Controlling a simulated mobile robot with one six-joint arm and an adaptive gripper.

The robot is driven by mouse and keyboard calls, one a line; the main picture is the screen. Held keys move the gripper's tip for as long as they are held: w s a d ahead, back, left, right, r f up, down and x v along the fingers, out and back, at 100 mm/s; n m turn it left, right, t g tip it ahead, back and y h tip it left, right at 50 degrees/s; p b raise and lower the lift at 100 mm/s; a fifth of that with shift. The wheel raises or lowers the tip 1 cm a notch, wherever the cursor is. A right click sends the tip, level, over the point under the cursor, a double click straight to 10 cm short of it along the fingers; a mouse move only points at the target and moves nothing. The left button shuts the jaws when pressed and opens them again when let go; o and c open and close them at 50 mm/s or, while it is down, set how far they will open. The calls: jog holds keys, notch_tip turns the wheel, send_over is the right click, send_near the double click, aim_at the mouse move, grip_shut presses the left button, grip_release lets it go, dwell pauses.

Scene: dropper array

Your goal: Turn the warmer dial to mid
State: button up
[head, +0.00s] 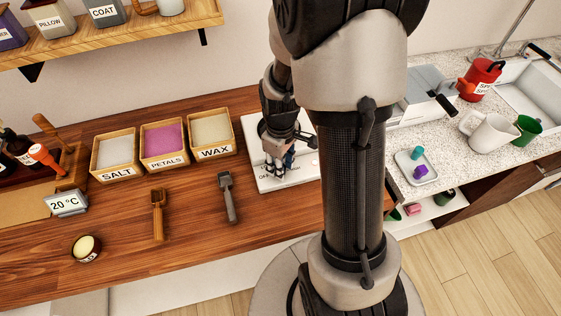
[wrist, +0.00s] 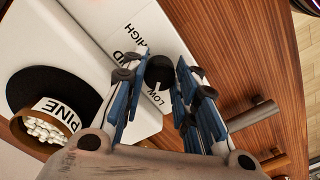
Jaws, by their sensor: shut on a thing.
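The white warmer (head: 295,177) stands at the back of the wooden counter, mostly hidden behind my arm in the head view. In the wrist view its white front panel (wrist: 100,15) bears the words LOW and HIGH, with MID partly covered between them. The round black dial (wrist: 159,69) sits beside the LOW label, between my blue-padded fingers. My gripper (head: 277,170) is at the warmer's front and is shut on the dial.
A jar labelled PINE (wrist: 52,122) stands on the warmer's black plate (wrist: 40,88), close beside my left finger. Salt (head: 116,155), petals (head: 165,144) and wax (head: 212,134) boxes stand to the left.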

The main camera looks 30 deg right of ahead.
jog(key=m+p, duration=0.1)
jog(key=m, duration=0.6)
jog(key=m+p, duration=0.1)
jog(key=m, duration=0.5)
jog(key=shift+m, duration=0.4)
dwell(0.4)
jog(key=o, duration=0.8)
notch_tip(320, 180, up, 12)
jog(key=shift+a+r, duration=0.1)
